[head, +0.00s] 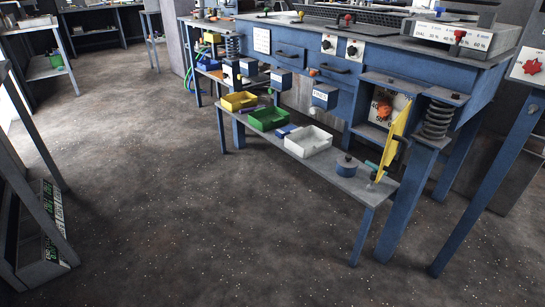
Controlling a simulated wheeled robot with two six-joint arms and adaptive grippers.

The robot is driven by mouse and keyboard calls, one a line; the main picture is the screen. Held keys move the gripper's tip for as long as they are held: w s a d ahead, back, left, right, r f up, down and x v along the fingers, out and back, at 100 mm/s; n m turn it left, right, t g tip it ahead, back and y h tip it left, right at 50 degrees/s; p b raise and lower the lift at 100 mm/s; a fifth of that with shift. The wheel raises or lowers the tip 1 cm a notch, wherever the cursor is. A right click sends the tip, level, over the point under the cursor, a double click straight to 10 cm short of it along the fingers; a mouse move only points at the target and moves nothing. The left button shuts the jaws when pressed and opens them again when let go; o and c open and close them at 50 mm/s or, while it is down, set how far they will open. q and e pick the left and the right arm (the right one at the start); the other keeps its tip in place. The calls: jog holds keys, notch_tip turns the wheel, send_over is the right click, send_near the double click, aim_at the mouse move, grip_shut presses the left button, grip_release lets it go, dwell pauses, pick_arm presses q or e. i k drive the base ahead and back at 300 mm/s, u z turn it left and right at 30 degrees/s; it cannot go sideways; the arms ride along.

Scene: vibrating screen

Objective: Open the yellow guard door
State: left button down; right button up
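The yellow guard door (396,136) is at the right end of the blue machine (345,85). It shows as a narrow yellow panel, seen nearly edge-on, standing out at an angle from the front of an open-fronted compartment (370,128). An orange part (384,108) and a pale panel with dark markings show inside the compartment. A dark piece sits at the door's right edge; I cannot tell whether it is a handle or hinge. Neither of my grippers is in view.
A coil spring (437,119) and blue legs stand right of the door. The floor (190,200) in front is clear.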

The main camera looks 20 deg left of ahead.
aim_at(397, 127)
jog(key=u, duration=0.7)
jog(key=i, duration=0.95)
jog(key=z, duration=0.55)
